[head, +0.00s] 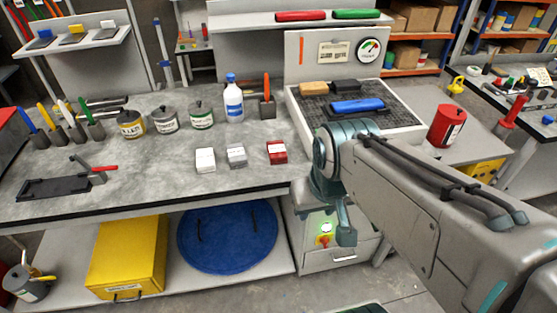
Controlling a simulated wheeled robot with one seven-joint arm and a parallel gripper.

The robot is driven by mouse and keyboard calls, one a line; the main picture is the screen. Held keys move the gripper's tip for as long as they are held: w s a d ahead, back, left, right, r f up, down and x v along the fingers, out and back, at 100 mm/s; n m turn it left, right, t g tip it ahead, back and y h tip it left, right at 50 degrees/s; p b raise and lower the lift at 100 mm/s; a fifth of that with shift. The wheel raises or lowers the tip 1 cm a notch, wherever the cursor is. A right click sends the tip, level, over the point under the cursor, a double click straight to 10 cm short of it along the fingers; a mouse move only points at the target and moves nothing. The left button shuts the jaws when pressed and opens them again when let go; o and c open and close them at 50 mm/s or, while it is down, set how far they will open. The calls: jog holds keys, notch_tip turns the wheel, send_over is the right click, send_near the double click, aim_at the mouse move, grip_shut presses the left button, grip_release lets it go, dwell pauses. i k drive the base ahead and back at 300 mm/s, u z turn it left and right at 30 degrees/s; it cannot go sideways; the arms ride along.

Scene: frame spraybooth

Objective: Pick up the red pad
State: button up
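The red pad (277,152) is a small red block with a pale mark on its side. It lies on the grey bench top near the front edge, at the right end of a row with a white block (205,160) and a grey block (236,155). My gripper (335,230) hangs in front of the bench, right of and lower in the picture than the red pad, and apart from it. One teal finger shows clearly; the other is not clear, so its opening cannot be told. I see nothing held in it.
Lidded cans (165,119), a blue-labelled bottle (234,100) and a tool holder (267,107) stand behind the row. A black fixture with a red-handled clamp (103,168) is at left. A grated tray (410,118) with a blue block (357,106) is at right. Bench front-centre is clear.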

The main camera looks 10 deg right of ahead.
aim_at(277, 155)
jog(key=u, duration=0.85)
jog(key=i, duration=1)
jog(key=z, duration=1.45)
